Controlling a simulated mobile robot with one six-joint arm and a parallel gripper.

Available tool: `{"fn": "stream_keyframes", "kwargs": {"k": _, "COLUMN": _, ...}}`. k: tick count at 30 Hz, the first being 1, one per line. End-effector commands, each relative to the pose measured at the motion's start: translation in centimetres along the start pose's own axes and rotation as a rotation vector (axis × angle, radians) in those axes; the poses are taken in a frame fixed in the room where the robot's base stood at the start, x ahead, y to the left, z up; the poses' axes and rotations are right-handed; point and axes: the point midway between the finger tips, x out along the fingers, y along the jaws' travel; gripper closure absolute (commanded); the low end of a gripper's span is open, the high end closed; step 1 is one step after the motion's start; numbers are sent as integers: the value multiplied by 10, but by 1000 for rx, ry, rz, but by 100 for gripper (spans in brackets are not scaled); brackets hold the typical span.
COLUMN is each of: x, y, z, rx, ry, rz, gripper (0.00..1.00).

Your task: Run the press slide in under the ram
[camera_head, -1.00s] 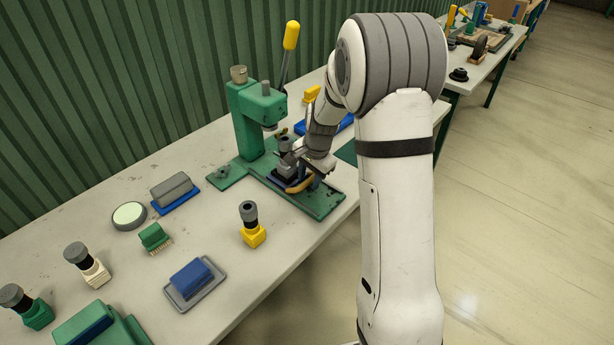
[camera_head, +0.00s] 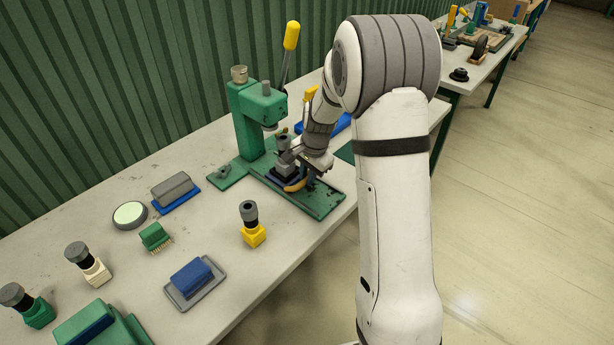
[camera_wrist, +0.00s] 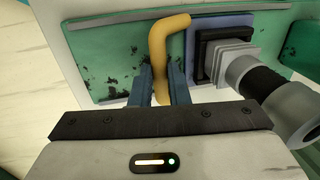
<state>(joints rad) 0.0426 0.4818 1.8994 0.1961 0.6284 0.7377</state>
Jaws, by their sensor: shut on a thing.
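The green press (camera_head: 246,125) stands on the bench with its ram (camera_head: 270,127) raised above a long green base (camera_head: 318,206). The slide (camera_head: 275,180), a blue-violet plate with an ochre bent handle (camera_head: 294,186), lies on that base, in front of the ram. A dark-topped piece with a ridged pale block (camera_wrist: 228,58) stands on the slide in a black square holder (camera_wrist: 207,38). My gripper (camera_wrist: 161,88) is shut on the handle, one finger on each side. In the head view my wrist partly hides the slide.
The press lever (camera_head: 290,45) with a yellow knob rises at the back. A yellow stamp-like piece (camera_head: 252,232) stands left of the base's front end. A grey block on a blue plate (camera_head: 174,192) and a round pad (camera_head: 129,215) lie further left.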

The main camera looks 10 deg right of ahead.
Motion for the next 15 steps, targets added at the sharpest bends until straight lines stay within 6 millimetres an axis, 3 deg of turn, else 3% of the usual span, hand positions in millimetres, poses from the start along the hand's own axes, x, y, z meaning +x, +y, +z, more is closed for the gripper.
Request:
{"fn": "stream_keyframes", "kwargs": {"k": 6, "x": 5, "y": -32, "z": 3, "rx": -2, "ry": 2, "rz": -4, "gripper": 100}}
{"fn": "stream_keyframes", "kwargs": {"k": 15, "x": 7, "y": -46, "z": 9, "rx": -5, "ry": 2, "rz": -5, "gripper": 100}}
